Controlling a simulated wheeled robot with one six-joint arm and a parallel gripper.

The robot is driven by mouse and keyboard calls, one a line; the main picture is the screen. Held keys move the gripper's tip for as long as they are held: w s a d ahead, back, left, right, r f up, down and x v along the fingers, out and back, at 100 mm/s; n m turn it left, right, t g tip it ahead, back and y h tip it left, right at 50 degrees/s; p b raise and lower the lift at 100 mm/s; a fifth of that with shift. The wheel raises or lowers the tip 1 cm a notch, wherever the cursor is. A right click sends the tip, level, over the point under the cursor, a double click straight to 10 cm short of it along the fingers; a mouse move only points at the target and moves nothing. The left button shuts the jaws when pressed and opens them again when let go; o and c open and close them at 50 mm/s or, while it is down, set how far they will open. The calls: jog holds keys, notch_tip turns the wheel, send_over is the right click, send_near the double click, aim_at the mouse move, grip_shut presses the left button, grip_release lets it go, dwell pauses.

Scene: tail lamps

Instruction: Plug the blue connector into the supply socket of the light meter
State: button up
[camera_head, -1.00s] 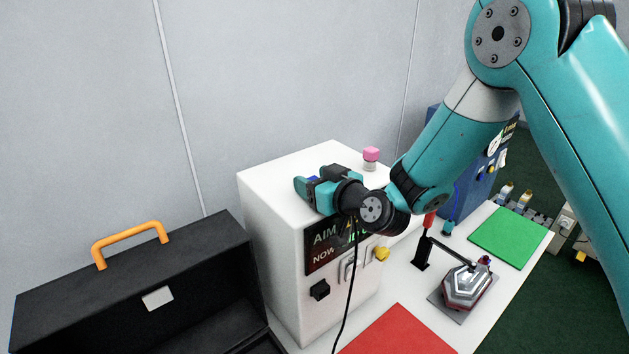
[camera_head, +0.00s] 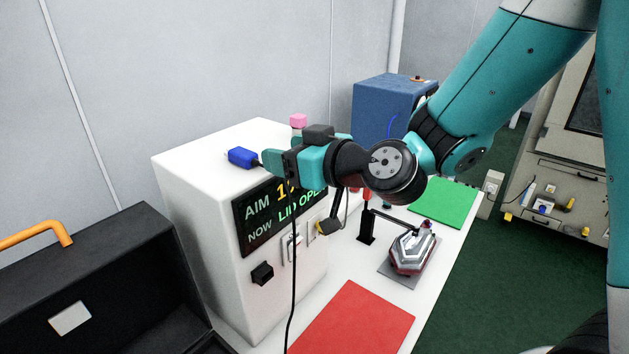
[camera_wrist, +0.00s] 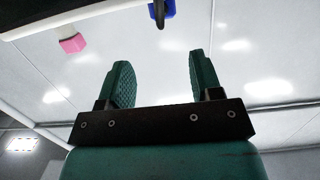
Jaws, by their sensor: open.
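The light meter (camera_head: 195,235) is a white box with a lit display reading "AIM" and "NOW LID OPE…", partly hidden by my gripper. The blue connector (camera_head: 241,157) appears on or just above its top, left of my fingertips. It also shows at the top edge of the wrist view (camera_wrist: 168,10), beyond the fingers, with a dark piece beside it. My gripper (camera_head: 273,160) is open, at the box's upper front edge; in the wrist view the space between its fingers (camera_wrist: 160,82) is empty. A black fitting (camera_head: 262,272) is on the meter's front; I cannot tell whether it is the supply socket.
A pink-topped item (camera_head: 298,121) stands at the back of the meter. A black cable (camera_head: 292,270) hangs down its front. A black toolbox (camera_head: 110,290) is at left; a lamp (camera_head: 413,252), red mat (camera_head: 352,320) and green mat (camera_head: 445,195) are at right.

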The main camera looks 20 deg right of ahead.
jog(key=shift+b+v, duration=2.75)
jog(key=shift+b, duration=0.5)
